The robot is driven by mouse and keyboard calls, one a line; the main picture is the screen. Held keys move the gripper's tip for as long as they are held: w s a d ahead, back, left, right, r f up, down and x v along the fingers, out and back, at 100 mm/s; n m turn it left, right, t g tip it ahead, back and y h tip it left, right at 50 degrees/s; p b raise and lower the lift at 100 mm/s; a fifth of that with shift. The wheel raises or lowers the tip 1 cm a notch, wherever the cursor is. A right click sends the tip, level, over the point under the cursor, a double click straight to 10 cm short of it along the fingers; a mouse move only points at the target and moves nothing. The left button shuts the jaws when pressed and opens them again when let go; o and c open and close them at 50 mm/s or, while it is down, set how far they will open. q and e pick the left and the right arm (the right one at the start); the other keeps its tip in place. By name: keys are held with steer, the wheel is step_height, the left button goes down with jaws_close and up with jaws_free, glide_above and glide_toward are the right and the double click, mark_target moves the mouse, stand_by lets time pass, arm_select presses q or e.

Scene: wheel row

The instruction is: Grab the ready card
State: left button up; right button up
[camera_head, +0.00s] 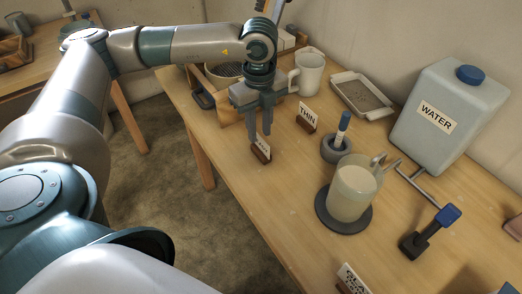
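A white card in a wooden holder, its lettering partly cut off but starting "REA" (352,277), stands at the bottom edge of the head view. My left gripper (259,137) points down over the near left part of the table, well away from that card. Its two fingers are apart, with nothing seen between them. Another small card in a wooden holder (262,149) stands right at the fingertips, partly hidden by them; its lettering cannot be read. I cannot tell whether the fingers touch it. My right gripper is out of view.
A "THIN" card (308,115), a white mug (308,74) and a tray (361,95) stand farther back. A jug of pale liquid (352,190) sits on a dark round pad. Right are a "WATER" container (446,115) and a blue-ended tool (430,233). A marker stands in a grey holder (336,149).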

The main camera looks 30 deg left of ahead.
mark_target(261, 140)
arm_select(q)
steer(key=shift+f, duration=0.35)
steer(key=f, duration=0.1)
steer(key=f+p, duration=0.1)
steer(key=f, duration=0.1)
steer(key=shift+w+d, duration=0.1)
steer(key=shift+w, duration=0.1)
steer(key=shift+f, duration=0.4)
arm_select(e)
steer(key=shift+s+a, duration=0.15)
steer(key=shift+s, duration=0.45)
arm_select(q)
jaws_close()
